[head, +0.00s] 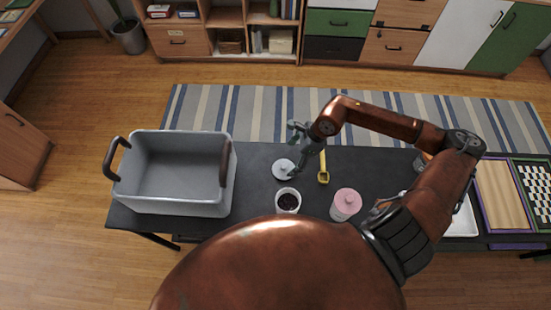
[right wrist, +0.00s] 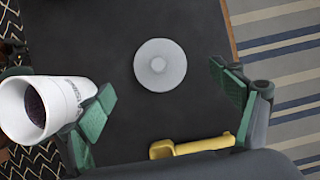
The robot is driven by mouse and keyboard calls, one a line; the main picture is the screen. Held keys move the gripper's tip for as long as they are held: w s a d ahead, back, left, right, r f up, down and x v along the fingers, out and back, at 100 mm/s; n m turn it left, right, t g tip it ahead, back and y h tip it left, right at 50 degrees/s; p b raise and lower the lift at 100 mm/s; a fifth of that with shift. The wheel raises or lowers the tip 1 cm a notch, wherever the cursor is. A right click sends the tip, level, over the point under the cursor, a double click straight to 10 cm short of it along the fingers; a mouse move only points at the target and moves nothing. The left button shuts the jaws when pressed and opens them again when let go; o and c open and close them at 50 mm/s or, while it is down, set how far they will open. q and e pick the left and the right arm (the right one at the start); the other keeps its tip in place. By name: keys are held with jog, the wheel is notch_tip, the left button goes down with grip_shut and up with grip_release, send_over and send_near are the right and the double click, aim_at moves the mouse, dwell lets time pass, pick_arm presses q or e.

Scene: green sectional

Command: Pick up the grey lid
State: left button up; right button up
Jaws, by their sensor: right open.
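The grey lid (head: 282,169) is a round disc with a small knob, lying flat on the dark table (head: 258,155), behind an open white jar (head: 287,201) with dark contents. In the right wrist view the lid (right wrist: 160,65) shows whole, between and beyond the fingers. My right gripper (head: 296,150) is open and empty, above the table close to the lid. Its green finger pads (right wrist: 168,97) are wide apart. The jar (right wrist: 38,108) appears beside the left-hand finger there; I cannot tell whether they touch. My left gripper is not in view.
A yellow scoop (head: 323,170) lies right of the lid. A pink-lidded jar (head: 346,203) stands nearer on the right. A large grey bin (head: 172,207) fills the table's left end. A white tray (head: 463,222) and board games (head: 500,192) are at the right.

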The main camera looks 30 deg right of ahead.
aim_at(284, 166)
jog(key=shift+x, duration=3.9)
jog(key=shift+s, duration=0.2)
jog(key=shift+c, duration=0.7)
jog(key=c, duration=0.9)
